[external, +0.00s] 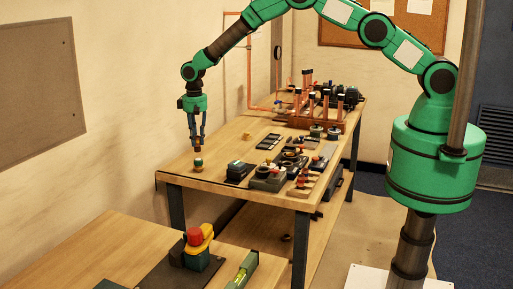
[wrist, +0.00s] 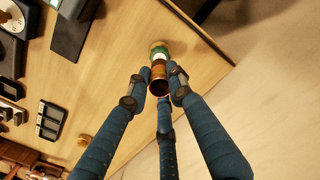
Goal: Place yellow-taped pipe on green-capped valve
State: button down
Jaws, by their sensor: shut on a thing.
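My gripper (external: 200,147) points straight down near the table's left end. In the wrist view its dark blue fingers (wrist: 158,86) are shut around a short copper pipe (wrist: 159,88), whose open round end faces the camera. The green-capped valve (external: 198,162) stands upright on the table just below the gripper, green above and brass below. It also shows in the wrist view (wrist: 160,52), just beyond the pipe. The pipe is close above the valve; I cannot tell if they touch.
A small yellow-brown piece (wrist: 84,139) and a dark slotted tray (wrist: 48,120) lie nearby. Dark boxes and tools crowd the table's right side, with a copper manifold (external: 310,110) at the back. Bare wood surrounds the valve, near the table edge.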

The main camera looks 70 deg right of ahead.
aim_at(198, 151)
jog(key=shift+f+p, duration=0.5)
jog(key=shift+f, duration=1.25)
jog(key=shift+f, duration=0.15)
jog(key=c, duration=1.6)
grip_release()
jog(key=shift+o, duration=0.2)
jog(key=shift+r+b, duration=1.15)
jog(key=shift+r, duration=5)
